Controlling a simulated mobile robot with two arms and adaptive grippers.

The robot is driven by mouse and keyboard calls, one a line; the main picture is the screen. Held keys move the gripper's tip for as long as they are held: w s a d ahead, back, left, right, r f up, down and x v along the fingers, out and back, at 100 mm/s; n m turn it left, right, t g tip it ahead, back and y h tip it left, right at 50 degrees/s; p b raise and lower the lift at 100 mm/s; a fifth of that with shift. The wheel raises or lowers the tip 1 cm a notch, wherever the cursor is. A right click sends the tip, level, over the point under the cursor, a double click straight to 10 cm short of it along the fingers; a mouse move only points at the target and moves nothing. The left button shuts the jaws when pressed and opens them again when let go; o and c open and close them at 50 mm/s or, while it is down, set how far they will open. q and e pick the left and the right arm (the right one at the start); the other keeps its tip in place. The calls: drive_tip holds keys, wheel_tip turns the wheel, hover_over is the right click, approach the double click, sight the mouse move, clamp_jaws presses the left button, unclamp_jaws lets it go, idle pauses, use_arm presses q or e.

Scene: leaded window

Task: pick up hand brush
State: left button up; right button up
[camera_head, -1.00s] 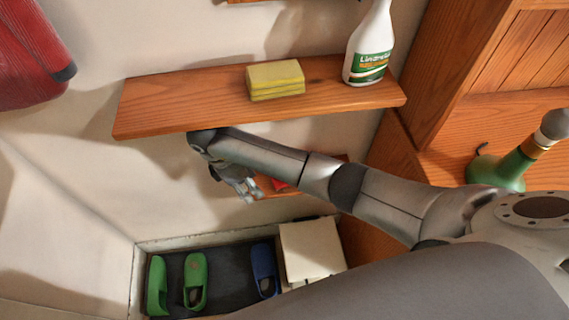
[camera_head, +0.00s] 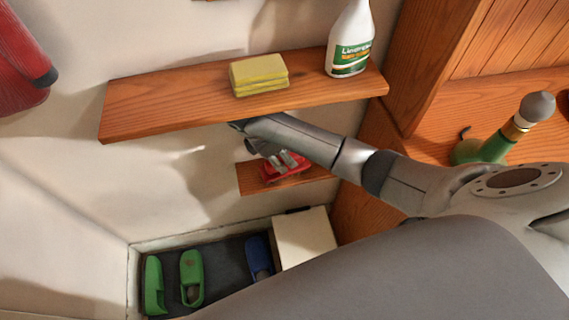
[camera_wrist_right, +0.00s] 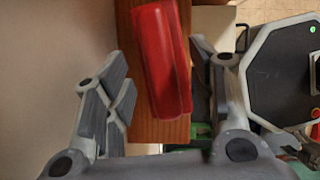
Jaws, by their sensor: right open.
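The hand brush appears to be the red object (camera_head: 272,174) on the small lower wooden shelf in the head view, partly covered by my gripper. In the right wrist view the red object (camera_wrist_right: 163,58) is long and lies between my fingers; no bristles show. My right gripper (camera_head: 284,164) is at this object, below the upper shelf. In the right wrist view the right gripper (camera_wrist_right: 165,95) is open, with one finger on each side of the red object and a gap on the left. My left gripper is not in view.
The upper wooden shelf (camera_head: 190,101) is above my right forearm. It holds yellow sponges (camera_head: 259,75) and a white spray bottle (camera_head: 350,42). The small lower shelf (camera_head: 250,185) is near the wall. Green and blue clogs and a white box (camera_head: 305,238) are below.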

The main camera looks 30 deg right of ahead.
drive_tip(key=shift+x, duration=1.2)
drive_tip(key=shift+d+f, duration=0.2)
drive_tip(key=shift+f, duration=0.1)
drive_tip(key=shift+f, duration=0.25)
drive_tip(key=c, duration=0.6)
drive_tip(key=shift+r, duration=0.1)
